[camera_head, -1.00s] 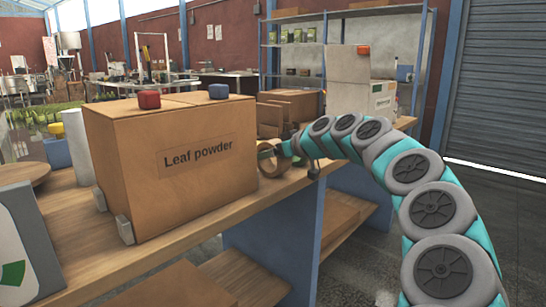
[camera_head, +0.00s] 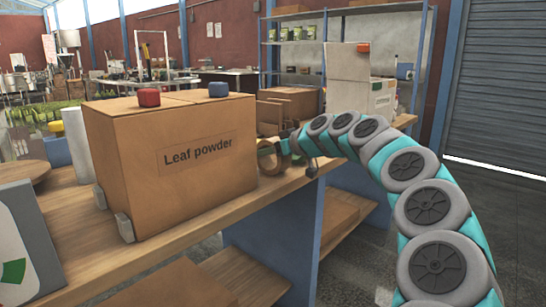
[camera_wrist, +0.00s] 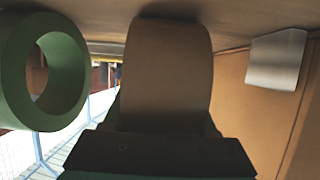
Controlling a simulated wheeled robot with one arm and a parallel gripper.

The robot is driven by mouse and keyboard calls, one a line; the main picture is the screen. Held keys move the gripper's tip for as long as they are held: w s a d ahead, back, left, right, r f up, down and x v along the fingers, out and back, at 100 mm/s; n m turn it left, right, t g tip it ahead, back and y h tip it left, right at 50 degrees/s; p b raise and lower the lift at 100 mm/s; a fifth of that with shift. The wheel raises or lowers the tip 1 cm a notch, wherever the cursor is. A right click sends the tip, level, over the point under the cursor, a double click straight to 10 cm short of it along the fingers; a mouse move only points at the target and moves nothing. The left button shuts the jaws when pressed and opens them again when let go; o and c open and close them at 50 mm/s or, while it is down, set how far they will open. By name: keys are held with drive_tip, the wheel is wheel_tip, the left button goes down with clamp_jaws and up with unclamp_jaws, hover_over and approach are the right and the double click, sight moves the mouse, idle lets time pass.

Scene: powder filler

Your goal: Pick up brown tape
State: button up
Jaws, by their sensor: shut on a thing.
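The brown tape (camera_head: 268,160) is a roll standing on edge on the wooden bench, just right of the big cardboard box. My gripper (camera_head: 284,149) is at the roll and shut on it. In the wrist view the brown tape (camera_wrist: 168,75) fills the middle, in front of the dark gripper body; the fingertips are hidden there. I cannot tell whether the roll touches the bench. A green tape roll (camera_wrist: 62,75) stands close beside it in the wrist view.
An open brown box (camera_head: 288,103) and a white machine (camera_head: 362,98) stand behind. The bench (camera_head: 180,235) front is clear.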

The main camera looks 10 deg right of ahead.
clamp_jaws()
wheel_tip(320, 180, up, 9)
drive_tip(key=shift+d+f, duration=0.1)
drive_tip(key=shift+r, duration=0.65)
idle(0.4)
